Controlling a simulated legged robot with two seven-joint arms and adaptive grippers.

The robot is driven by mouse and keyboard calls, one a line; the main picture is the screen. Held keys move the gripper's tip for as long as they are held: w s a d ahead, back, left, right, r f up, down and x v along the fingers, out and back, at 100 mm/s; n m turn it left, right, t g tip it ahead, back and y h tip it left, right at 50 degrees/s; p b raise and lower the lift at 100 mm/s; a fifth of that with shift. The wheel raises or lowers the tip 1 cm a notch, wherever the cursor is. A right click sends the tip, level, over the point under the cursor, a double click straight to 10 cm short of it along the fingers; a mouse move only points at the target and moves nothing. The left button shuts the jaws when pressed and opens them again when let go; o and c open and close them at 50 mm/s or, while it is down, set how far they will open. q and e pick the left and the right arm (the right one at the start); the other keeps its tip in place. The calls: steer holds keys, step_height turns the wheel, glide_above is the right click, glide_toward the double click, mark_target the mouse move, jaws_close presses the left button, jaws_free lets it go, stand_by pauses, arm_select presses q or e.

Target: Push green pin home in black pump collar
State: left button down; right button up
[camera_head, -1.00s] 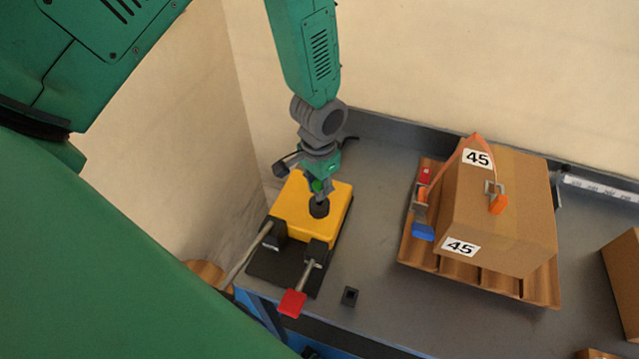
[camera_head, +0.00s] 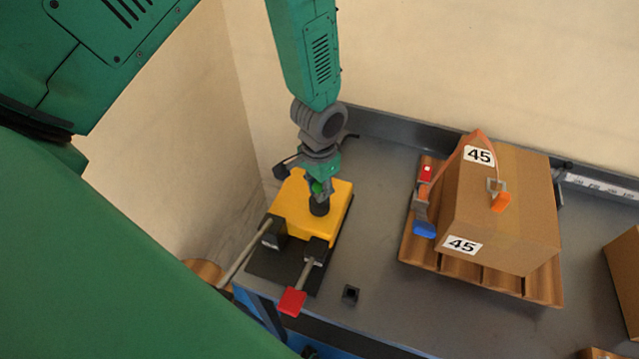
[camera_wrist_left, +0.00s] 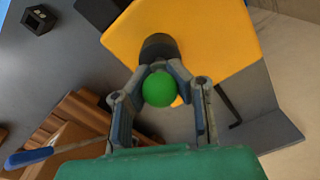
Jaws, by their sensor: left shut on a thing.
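The green pin shows as a round green head (camera_wrist_left: 159,89) between my left gripper's fingers in the left wrist view; it also shows in the head view (camera_head: 317,187). My left gripper (camera_head: 321,190) is shut on the pin, just above the black pump collar (camera_head: 319,207). The collar stands on the yellow pump body (camera_head: 292,208) and also shows right behind the pin in the left wrist view (camera_wrist_left: 158,47). The pin's shaft is hidden, so I cannot tell how deep it sits. My right gripper is not in view.
A red-tipped lever (camera_head: 293,301) sticks out in front of the pump. A small black block (camera_head: 350,294) lies on the grey bench (camera_head: 385,300). A strapped cardboard box (camera_head: 505,215) on a pallet stands to the right. A wall is behind.

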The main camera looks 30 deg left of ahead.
arm_select(q)
steer(key=shift+f+b, duration=0.45)
steer(key=shift+f, duration=0.45)
steer(key=c, duration=1.4)
jaws_free()
steer(key=shift+c, duration=0.2)
step_height(320, 180, up, 12)
steer(key=shift+w+f, duration=0.1)
